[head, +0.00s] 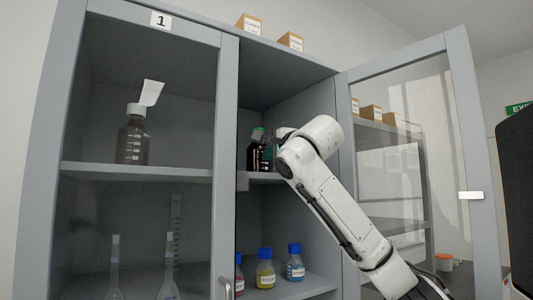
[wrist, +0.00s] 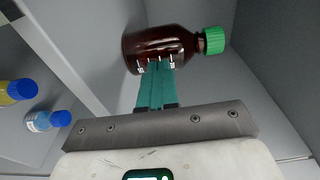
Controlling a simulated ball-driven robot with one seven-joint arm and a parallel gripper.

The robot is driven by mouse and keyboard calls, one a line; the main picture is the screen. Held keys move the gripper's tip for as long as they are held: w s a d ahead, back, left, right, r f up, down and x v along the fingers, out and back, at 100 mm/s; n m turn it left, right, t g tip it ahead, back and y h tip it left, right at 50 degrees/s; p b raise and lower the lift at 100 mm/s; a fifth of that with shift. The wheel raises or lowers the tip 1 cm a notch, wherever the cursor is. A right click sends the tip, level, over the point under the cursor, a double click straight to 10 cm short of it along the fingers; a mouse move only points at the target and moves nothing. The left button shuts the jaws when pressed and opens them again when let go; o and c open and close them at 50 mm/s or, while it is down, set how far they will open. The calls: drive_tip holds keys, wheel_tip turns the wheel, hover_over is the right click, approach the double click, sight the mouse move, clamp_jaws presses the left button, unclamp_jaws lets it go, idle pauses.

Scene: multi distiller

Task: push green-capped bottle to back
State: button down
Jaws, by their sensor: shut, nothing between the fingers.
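The green-capped bottle (head: 257,152) is dark brown and stands on the upper shelf of the cabinet's right section, partly hidden behind my arm in the head view. In the wrist view the brown bottle (wrist: 162,47) appears on its side because of the camera angle, with its green cap (wrist: 215,40) to the right. My gripper (wrist: 156,68) has its teal fingers together and empty, with their tips at the bottle's side, over its white markings. They look in contact or very close; I cannot tell which.
The right glass door (head: 405,170) stands open beside my arm. A divider post (head: 228,150) is left of the bottle. Several blue-capped bottles (head: 265,268) stand on the lower shelf. A white-capped brown bottle (head: 133,138) is in the left section.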

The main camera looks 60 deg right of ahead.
sight(261, 149)
drive_tip(key=shift+x, duration=1.4)
drive_tip(key=shift+w+a+r+p, duration=0.1)
drive_tip(key=shift+r+p, duration=0.3)
drive_tip(key=shift+r, duration=0.15)
drive_tip(key=shift+w+a+r+p, duration=0.1)
drive_tip(key=shift+w+r+p, duration=0.05)
drive_tip(key=shift+r+p, duration=0.3)
drive_tip(key=shift+w+d+r+t+p, duration=0.25)
drive_tip(key=shift+r+t+p, duration=0.1)
drive_tip(key=shift+r, duration=0.1)
drive_tip(key=shift+w+d+f+p, duration=0.35)
drive_tip(key=shift+w+d+p, duration=0.25)
drive_tip(key=shift+d+p, duration=0.15)
drive_tip(key=w+d+p, duration=0.1)
drive_tip(key=w+p, duration=0.1)
drive_tip(key=w+d+f+p, duration=0.1)
drive_tip(key=d+p, duration=0.1)
drive_tip(key=p, duration=0.1)
drive_tip(key=w+d+f+p, duration=0.1)
drive_tip(key=w+p, duration=0.1)
drive_tip(key=shift+w+d+p, duration=0.35)
drive_tip(key=shift+w+d+f, duration=0.15)
drive_tip(key=shift+w+d, duration=0.15)
drive_tip(key=shift+w, duration=0.05)
drive_tip(key=shift+a, duration=0.1)
